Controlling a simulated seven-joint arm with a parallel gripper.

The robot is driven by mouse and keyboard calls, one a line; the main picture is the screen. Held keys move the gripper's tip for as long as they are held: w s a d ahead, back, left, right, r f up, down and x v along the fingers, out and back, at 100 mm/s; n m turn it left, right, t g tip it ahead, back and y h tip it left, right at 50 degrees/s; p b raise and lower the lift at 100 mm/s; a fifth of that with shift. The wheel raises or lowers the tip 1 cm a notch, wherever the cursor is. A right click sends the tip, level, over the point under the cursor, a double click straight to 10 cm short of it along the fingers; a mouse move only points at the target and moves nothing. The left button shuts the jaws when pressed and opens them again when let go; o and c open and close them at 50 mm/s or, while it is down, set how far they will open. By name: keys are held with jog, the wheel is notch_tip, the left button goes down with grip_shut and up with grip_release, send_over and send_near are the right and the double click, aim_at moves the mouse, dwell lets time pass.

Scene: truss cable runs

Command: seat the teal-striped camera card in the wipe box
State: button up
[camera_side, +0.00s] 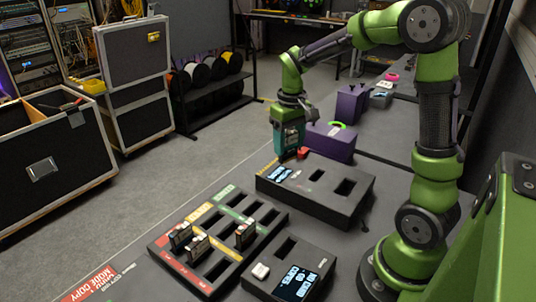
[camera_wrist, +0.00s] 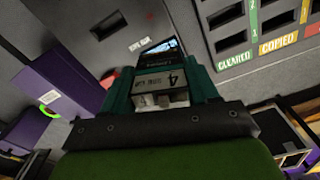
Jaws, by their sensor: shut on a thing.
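My gripper (camera_side: 288,153) is shut on a card, hanging above the far left end of the long black box. In the wrist view, the card (camera_wrist: 160,84) sits between the teal fingers of my gripper (camera_wrist: 163,72). Its pale label shows a 4; I cannot make out a teal stripe. The long box (camera_side: 335,205) has a lit screen and two open slots on top. A smaller black box (camera_side: 262,283) at the front has one slot, a lit screen and a white block on top. I cannot read which box is the wipe box.
A black tray (camera_side: 232,263) with red, yellow and green label strips holds several upright cards (camera_side: 181,236) and has empty slots. A small red thing (camera_side: 302,153) is beside my gripper. Purple cases (camera_side: 330,141) stand behind the long box.

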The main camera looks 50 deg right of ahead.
jog(key=s+d+n, duration=0.1)
jog(key=s+d, duration=0.4)
jog(key=d, duration=0.2)
jog(key=shift+s+a+f+n, duration=0.15)
jog(key=shift+f+n, duration=0.25)
jog(key=shift+f, duration=0.6)
jog(key=shift+s+d+f+n, duration=0.1)
jog(key=shift+f+n, duration=0.3)
jog(key=shift+f, duration=0.55)
jog(key=shift+s+a+f+n, duration=0.15)
jog(key=shift+f+n, duration=0.25)
jog(key=shift+f, duration=0.6)
jog(key=shift+d+f, duration=0.1)
jog(key=shift+f, duration=1.6)
dwell(0.6)
jog(key=o, duration=1.4)
jog(key=shift+c, duration=0.2)
jog(key=shift+r, duration=0.1)
notch_tip(320, 180, up, 7)
jog(key=shift+r, duration=0.2)
